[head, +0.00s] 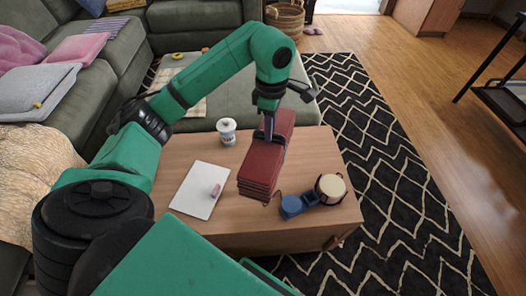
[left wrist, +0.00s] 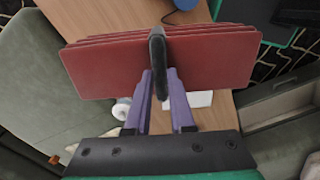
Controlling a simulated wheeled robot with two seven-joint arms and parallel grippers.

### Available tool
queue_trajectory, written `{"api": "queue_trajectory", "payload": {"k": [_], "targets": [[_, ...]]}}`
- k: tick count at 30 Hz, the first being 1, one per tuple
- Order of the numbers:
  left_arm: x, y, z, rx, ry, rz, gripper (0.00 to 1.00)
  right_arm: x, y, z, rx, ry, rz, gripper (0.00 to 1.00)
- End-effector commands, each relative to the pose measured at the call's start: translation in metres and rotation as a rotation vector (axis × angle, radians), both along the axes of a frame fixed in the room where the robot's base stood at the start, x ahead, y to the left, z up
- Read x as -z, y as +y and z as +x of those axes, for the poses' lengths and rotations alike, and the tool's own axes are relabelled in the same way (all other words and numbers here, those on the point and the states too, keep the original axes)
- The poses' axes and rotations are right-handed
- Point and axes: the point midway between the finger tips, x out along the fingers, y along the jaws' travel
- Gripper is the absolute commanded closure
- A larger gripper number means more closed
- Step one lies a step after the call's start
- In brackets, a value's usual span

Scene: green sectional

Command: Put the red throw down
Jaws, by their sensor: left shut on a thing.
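The red throw (head: 262,168) is a folded, layered dark red slab. It shows over the wooden coffee table (head: 312,150) in the head view, tilted lengthwise away from me. My left gripper (head: 269,138) comes down on it from above and is shut on its middle. In the left wrist view the throw (left wrist: 215,60) spans the picture, with a dark finger (left wrist: 158,62) across it. I cannot tell whether its underside touches the table. My right gripper is not in view.
On the table are a white tablet-like slab (head: 195,195) with a small pink item, a white jar (head: 227,131), a blue object (head: 292,206) and a round cream-topped container (head: 330,187). A green sectional (head: 115,60) stands left and behind. Patterned rug (head: 385,180) lies right.

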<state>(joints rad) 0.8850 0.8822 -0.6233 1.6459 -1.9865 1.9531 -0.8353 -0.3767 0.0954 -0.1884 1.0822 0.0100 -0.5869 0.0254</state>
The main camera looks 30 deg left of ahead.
Motion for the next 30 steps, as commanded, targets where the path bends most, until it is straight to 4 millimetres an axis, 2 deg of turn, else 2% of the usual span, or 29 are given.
{"api": "queue_trajectory", "payload": {"k": [1,6,10,16,22,30], "targets": [[0.017,0.000,-0.001,0.000,0.005,0.000,1.00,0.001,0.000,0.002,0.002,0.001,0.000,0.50],[0.068,0.000,-0.002,0.001,0.005,-0.001,1.00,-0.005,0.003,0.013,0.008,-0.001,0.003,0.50],[0.100,0.000,-0.001,0.002,0.002,-0.001,1.00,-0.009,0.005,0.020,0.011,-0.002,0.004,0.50],[0.122,-0.001,0.000,0.003,-0.001,-0.002,1.00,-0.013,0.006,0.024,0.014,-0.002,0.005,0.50],[0.157,-0.001,-0.001,0.002,0.001,-0.001,1.00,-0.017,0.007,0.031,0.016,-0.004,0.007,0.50],[0.159,0.000,0.000,0.003,-0.002,0.000,1.00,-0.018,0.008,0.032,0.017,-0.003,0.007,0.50]]}}
